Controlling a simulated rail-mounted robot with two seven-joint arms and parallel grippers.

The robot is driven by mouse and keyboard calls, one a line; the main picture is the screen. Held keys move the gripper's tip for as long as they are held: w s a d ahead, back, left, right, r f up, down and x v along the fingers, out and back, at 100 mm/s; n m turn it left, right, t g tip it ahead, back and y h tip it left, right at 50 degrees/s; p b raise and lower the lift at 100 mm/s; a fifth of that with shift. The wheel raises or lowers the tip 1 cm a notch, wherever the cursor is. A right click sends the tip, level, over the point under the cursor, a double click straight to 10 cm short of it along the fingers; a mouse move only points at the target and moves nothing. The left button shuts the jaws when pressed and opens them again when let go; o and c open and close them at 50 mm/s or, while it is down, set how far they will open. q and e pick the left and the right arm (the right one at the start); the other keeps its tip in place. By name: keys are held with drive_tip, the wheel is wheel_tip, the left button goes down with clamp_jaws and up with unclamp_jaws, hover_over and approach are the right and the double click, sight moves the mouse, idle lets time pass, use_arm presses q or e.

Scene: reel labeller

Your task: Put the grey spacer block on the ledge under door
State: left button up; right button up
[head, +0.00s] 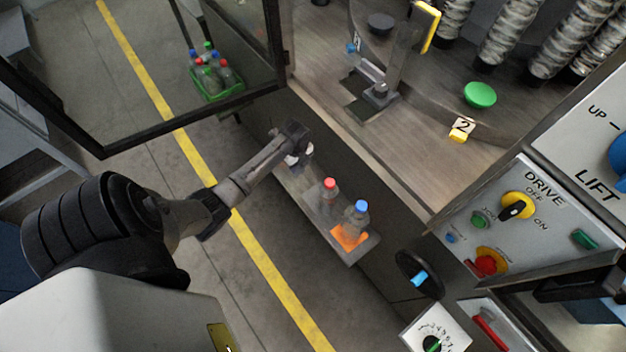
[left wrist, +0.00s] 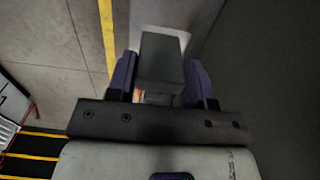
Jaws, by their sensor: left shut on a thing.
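The grey spacer block (left wrist: 162,62) is a dark grey oblong held between the purple fingers of my left gripper (left wrist: 162,85) in the left wrist view. In the head view my left gripper (head: 298,148) is over the far left end of the ledge (head: 325,228), beneath the machine's table edge. There the block cannot be told apart from the gripper. A pale surface shows beyond the block in the left wrist view; whether the block touches it cannot be told. The open framed door (head: 190,110) hangs at the upper left. My right gripper is not seen.
A red-capped bottle (head: 329,192) and a blue-capped bottle (head: 360,212) stand on the ledge, with an orange patch (head: 349,237) at its near end. A green crate (head: 217,90) of bottles sits behind the door glass. A drive panel (head: 530,215) is at right.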

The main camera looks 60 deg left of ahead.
sight(299, 172)
use_arm(q)
wheel_tip(299, 172, down, 6)
drive_tip(key=shift+r+b, duration=0.1)
drive_tip(key=shift+b, duration=0.5)
drive_tip(key=shift+f+b, duration=0.55)
drive_tip(key=shift+f, duration=1.45)
drive_tip(key=shift+s, duration=0.1)
drive_tip(key=shift+f, duration=0.15)
drive_tip(key=o, duration=0.9)
drive_tip(key=shift+o, duration=0.2)
